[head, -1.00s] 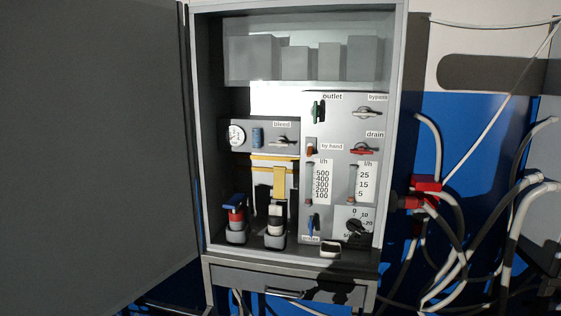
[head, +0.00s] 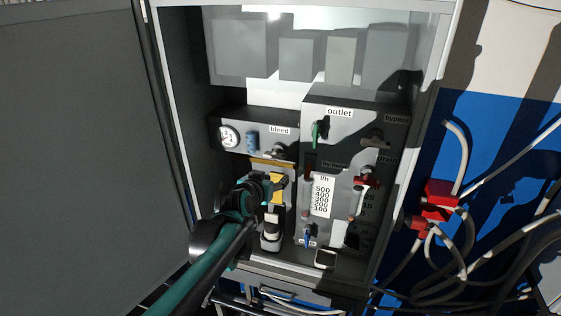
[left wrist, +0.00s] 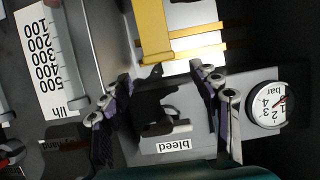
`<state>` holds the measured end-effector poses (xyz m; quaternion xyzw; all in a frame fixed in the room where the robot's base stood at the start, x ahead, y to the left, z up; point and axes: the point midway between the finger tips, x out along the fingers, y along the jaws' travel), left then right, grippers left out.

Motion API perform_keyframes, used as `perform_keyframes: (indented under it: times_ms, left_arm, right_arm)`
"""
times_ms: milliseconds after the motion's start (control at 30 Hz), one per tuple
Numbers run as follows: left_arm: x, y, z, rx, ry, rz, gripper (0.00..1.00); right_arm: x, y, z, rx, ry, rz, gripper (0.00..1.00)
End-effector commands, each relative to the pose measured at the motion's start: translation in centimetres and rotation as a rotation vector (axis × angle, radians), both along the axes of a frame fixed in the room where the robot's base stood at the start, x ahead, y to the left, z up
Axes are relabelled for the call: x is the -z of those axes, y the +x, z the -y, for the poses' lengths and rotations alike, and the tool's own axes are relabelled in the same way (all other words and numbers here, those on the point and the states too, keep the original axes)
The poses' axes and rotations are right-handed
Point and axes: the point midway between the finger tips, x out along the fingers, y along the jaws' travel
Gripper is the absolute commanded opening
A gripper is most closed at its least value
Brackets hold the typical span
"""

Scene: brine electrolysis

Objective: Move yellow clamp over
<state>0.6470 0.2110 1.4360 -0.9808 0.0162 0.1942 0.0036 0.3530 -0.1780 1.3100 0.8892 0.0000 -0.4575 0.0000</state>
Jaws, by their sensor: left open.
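The yellow clamp (head: 276,190) is an upright yellow bar inside the open cabinet, below the bleed panel and left of the flow scale. My left gripper (head: 270,184) is in front of it in the head view and hides part of it. In the left wrist view, which is upside down, the clamp (left wrist: 152,32) is at the top, beyond the fingertips. The open fingers (left wrist: 163,80) are spread to either side, with the bleed valve (left wrist: 165,122) showing between them. I see no contact with the clamp. My right gripper is not in view.
A gauge (head: 228,137) and a blue knob (head: 252,140) sit left of the bleed label. The outlet's green handle (head: 319,131) and a red drain handle (head: 365,181) project at right. A white-capped bottle (head: 271,236) stands below. Hoses (head: 455,250) hang outside right.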

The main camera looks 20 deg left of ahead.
Motion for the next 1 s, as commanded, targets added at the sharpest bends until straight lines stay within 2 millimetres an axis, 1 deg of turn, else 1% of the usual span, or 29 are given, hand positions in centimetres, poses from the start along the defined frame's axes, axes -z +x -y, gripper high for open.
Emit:
perform_keyframes:
  times_ms: [200,400,567,833,867,900,967,1000]
  left_arm:
    - [1.4,3.1,0.2,0.002,-0.001,-0.001,0.62]
    - [2.4,5.5,0.3,0.001,0.000,-0.001,0.62]
    - [2.8,6.4,0.3,0.001,-0.001,-0.001,0.62]
    - [2.8,6.4,0.3,0.001,0.000,-0.002,0.62]
    - [2.8,6.4,0.3,0.001,0.000,-0.002,0.54]
    - [2.8,6.4,0.3,0.001,0.000,-0.002,0.44]
    - [2.8,6.4,0.3,0.001,0.000,-0.002,0.28]
    - [2.8,6.4,0.3,0.001,0.000,-0.002,0.17]
  right_arm:
    - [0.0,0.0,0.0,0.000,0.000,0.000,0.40]
    - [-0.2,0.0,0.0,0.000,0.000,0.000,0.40]
    - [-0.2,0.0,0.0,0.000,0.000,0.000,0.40]
    - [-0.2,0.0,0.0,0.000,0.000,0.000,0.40]
    - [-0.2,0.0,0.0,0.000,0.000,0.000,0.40]
    - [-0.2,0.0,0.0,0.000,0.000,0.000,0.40]
    - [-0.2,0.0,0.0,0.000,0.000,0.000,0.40]
    - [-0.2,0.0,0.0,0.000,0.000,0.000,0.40]
